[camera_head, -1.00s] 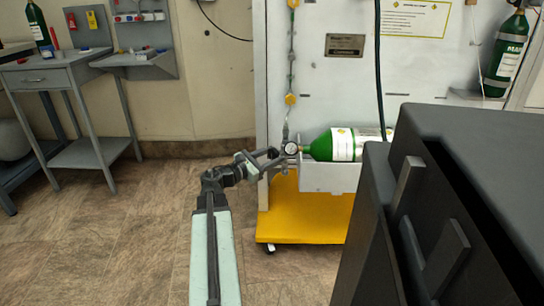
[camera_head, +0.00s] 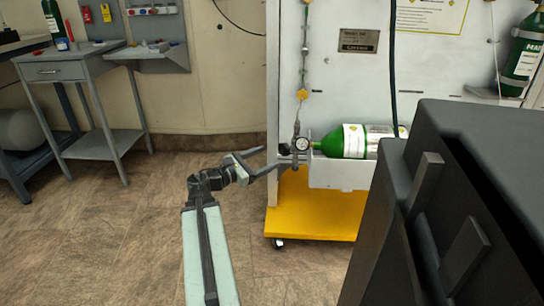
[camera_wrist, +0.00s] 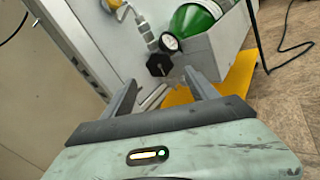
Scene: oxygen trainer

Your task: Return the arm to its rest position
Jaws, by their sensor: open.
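My gripper (camera_head: 265,160) is open and empty in the head view, at the end of my outstretched arm. Its fingers point right, toward the gauge and valve on the trainer panel, and look apart from them. In the wrist view my open fingers (camera_wrist: 160,88) frame the lower part of the panel. A round gauge (camera_head: 302,144) sits at the neck of a green cylinder (camera_head: 345,142) lying in a grey-white tray. The gauge also shows in the wrist view (camera_wrist: 170,43), beside a dark knob (camera_wrist: 158,65) just beyond the fingers.
The trainer panel (camera_head: 345,75) stands on a yellow wheeled base (camera_head: 312,210). A large black block (camera_head: 440,200) fills the right foreground. A grey table (camera_head: 75,72) stands at the left. The tiled floor left of my arm is clear.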

